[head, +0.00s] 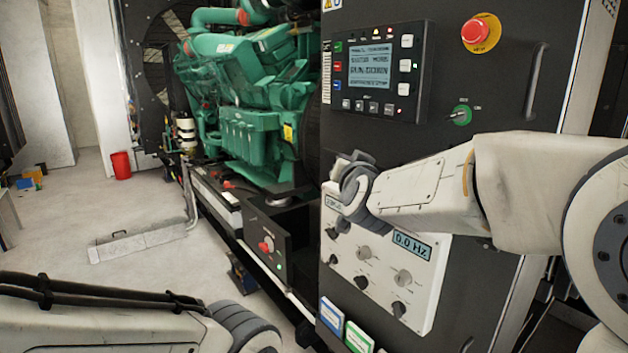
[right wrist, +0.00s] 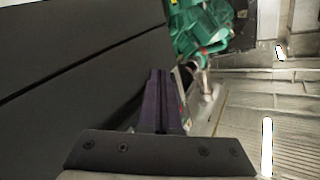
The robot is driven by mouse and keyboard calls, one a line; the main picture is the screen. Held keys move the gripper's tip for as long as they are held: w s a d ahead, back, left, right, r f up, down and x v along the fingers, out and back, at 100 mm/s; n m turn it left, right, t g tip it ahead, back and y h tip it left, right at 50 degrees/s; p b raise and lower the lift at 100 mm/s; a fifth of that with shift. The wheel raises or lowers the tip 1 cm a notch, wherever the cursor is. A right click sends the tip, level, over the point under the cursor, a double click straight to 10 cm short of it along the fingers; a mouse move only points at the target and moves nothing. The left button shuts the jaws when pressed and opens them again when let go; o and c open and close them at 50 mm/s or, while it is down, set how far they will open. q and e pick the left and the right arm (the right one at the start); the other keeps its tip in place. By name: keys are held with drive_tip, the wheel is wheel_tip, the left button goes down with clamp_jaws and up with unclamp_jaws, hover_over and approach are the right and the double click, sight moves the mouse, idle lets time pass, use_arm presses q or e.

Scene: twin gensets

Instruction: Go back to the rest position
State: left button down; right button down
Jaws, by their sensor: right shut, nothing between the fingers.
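My right arm (head: 430,195) reaches in from the right in the head view, and its wrist (head: 357,190) is in front of the dark control cabinet, over the upper left of the white panel. The right gripper's fingers are hidden in that view. In the right wrist view my right gripper (right wrist: 160,75) is shut and empty, with a dark cabinet face to its left. My left arm (head: 100,325) lies along the bottom left of the head view, ending in a rounded grey joint. The left gripper is not seen.
A green engine (head: 255,130) stands behind.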

drive_tip(key=s+d+f+n+g, duration=0.1)
drive_tip(key=s+d+f+g, duration=0.2)
drive_tip(key=f, duration=0.4)
drive_tip(key=s+d+f+n+g, duration=0.1)
drive_tip(key=s+f+g, duration=0.25)
drive_tip(key=f, duration=0.45)
drive_tip(key=s+d+f+n+g, duration=0.1)
drive_tip(key=s+d+f+g, duration=0.1)
drive_tip(key=s+f, duration=0.35)
drive_tip(key=s+d+f+n+g+h, duration=0.1)
drive_tip(key=s+d+f+g, duration=0.2)
drive_tip(key=s+f, duration=0.35)
drive_tip(key=s+d+f+g, duration=0.35)
drive_tip(key=s+f, duration=0.25)
drive_tip(key=s, duration=0.2)
drive_tip(key=s+a+r+n+g, duration=0.1)
drive_tip(key=s+a+r+n, duration=0.2)
drive_tip(key=s+a, duration=0.3)
drive_tip(key=s+a+r+n+g+y, duration=0.1)
drive_tip(key=s+a+r+n, duration=0.2)
drive_tip(key=s+a, duration=0.4)
drive_tip(key=shift+s+a+r+n+g, duration=0.2)
drive_tip(key=shift+a+n+g, duration=0.1)
drive_tip(key=shift+a+n, duration=0.4)
